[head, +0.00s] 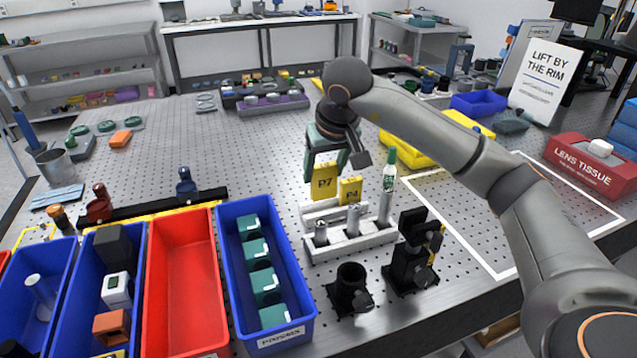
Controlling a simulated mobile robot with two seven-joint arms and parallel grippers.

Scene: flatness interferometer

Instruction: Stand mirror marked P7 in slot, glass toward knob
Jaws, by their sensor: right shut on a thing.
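My right gripper (338,158) hangs over the white slotted rack (378,238), shut on the yellow plate marked P7 (324,181). P7 is upright, its yellow marked face toward my camera; its other face is hidden. A smaller yellow plate marked P4 (350,190) stands just right of it, at the back of the rack. I cannot tell whether P7's lower edge touches the rack. A blue knob-like part (187,182) stands on a black rail (150,207) at left; I cannot tell whether it is the task's knob. My left gripper is not in view.
A blue bin of teal-and-white blocks (309,325) and an empty red bin (183,290) stand in front left. A black cup (352,283) and black mount (408,262) are close before the rack. A green-topped bottle (387,190) stands right. White-outlined table area (475,215) is clear.

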